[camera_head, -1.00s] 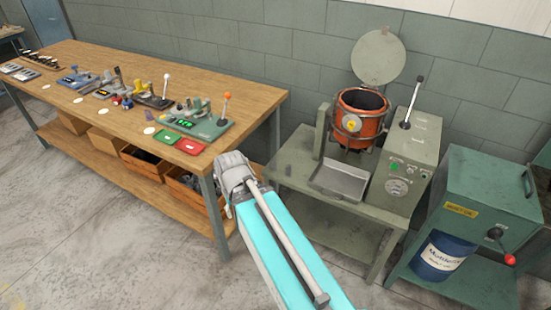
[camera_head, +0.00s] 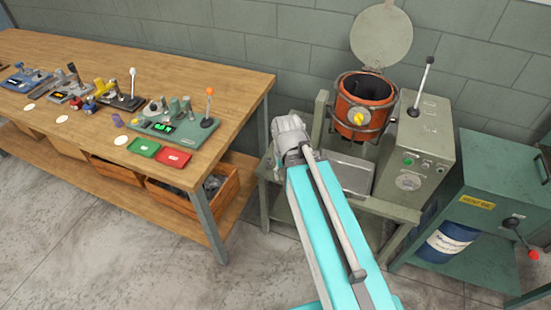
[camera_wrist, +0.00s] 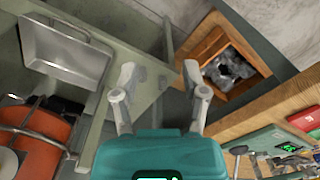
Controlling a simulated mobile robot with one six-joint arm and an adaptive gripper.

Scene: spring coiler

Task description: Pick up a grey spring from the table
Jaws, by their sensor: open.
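The wooden table (camera_head: 187,65) stands at the left in the head view, with several small coiling devices on it. A green one (camera_head: 172,128) is nearest its right end, beside a green tray (camera_head: 143,147) and a red tray (camera_head: 173,158). I cannot make out a grey spring on the table. In the wrist view my gripper (camera_wrist: 160,75) is open, with nothing between its fingers. It is over the grey machine stand, apart from the table (camera_wrist: 265,108), whose edge shows at the right.
A grey stand with an orange pot (camera_head: 364,103) and a metal pan (camera_head: 346,172) is close to my arm. A green cabinet (camera_head: 485,200) with a blue drum (camera_head: 447,242) is at the right. A wooden crate (camera_head: 205,205) sits on the table's lower shelf.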

